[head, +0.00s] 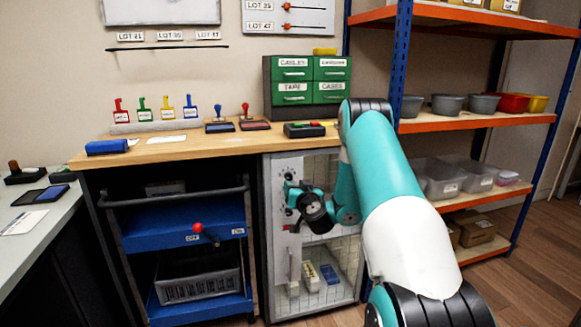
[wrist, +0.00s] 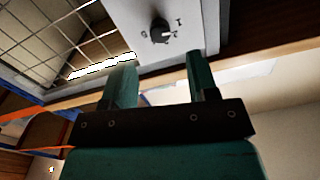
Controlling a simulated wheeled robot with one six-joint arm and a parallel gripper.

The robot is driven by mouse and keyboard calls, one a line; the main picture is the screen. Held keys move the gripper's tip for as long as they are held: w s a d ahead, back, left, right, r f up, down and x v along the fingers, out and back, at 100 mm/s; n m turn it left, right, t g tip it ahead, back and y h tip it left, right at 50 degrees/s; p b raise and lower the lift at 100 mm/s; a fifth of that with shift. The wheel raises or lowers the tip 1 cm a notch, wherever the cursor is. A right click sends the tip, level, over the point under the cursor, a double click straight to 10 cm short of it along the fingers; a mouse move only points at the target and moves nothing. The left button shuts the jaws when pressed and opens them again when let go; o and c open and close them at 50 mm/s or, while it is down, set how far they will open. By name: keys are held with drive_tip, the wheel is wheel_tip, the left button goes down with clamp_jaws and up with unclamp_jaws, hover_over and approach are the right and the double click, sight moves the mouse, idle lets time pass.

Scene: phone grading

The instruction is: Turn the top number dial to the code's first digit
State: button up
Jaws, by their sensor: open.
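The top number dial (wrist: 160,31) is a black round knob on the pale front panel of the mesh cabinet, with small dark marks around it in the wrist view. The marks are too small to read surely. In the head view a small dark knob (head: 289,176) shows high on the panel. My gripper (wrist: 160,60) is open, its two teal fingers apart and nothing between them. The dial lies just beyond the fingertips, roughly in line with the gap, and they look apart from it. In the head view my gripper (head: 291,203) is in front of the panel, partly hiding it.
The wooden bench top (head: 237,141) overhangs the mesh cabinet (head: 325,172). A blue cart (head: 180,240) with a red-knobbed lever (head: 198,228) stands to the left. A shelf rack (head: 470,124) stands to the right. Green drawers (head: 308,87) sit on the bench.

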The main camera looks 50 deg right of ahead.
sight(290, 178)
drive_tip(key=p+x, duration=0.4)
drive_tip(key=x, duration=0.1)
drive_tip(key=shift+w+r, duration=0.1)
drive_tip(key=shift+w, duration=0.15)
drive_tip(key=shift+w+d, duration=0.45)
drive_tip(key=shift+w, duration=0.05)
drive_tip(key=c, duration=0.9)
